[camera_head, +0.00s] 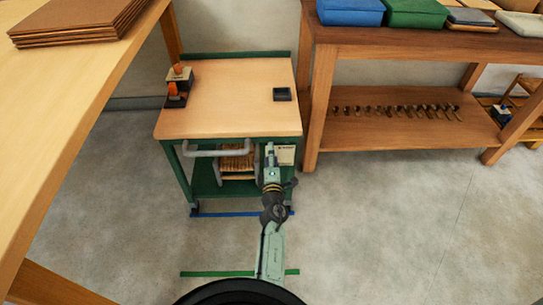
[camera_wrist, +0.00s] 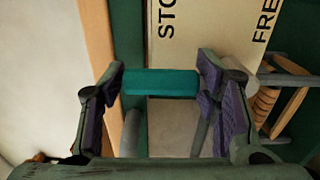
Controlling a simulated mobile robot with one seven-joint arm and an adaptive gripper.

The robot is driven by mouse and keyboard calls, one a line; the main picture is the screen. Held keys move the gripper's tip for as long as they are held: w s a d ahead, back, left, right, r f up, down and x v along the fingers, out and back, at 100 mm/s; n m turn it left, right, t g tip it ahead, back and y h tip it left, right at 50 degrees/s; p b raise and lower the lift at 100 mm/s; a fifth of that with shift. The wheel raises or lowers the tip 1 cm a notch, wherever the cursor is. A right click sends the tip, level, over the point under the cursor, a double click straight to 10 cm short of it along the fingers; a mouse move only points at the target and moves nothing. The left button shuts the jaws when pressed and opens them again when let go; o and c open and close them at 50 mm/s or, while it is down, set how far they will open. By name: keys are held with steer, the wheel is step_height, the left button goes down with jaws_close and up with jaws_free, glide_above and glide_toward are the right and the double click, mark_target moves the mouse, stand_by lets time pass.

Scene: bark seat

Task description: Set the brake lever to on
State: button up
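The cart (camera_head: 230,122) has a wooden top and a green frame. A teal bar (camera_wrist: 160,83), which looks like the brake lever's grip, lies across the gap between my fingertips in the wrist view. My gripper (camera_wrist: 162,82) is open around it; whether the pads touch its ends I cannot tell. In the head view my gripper (camera_head: 270,152) is at the cart's front right corner and hides the lever.
The cart carries a black block with orange parts (camera_head: 178,85) and a small black tray (camera_head: 282,94). A grey handle (camera_head: 205,153) juts from its front. A wooden bench (camera_head: 410,125) stands close at right, a table (camera_head: 70,90) at left. Floor before the cart is clear.

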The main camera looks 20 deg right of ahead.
steer(key=shift+o, duration=1.2)
steer(key=v, duration=0.7)
steer(key=shift+s, duration=0.3)
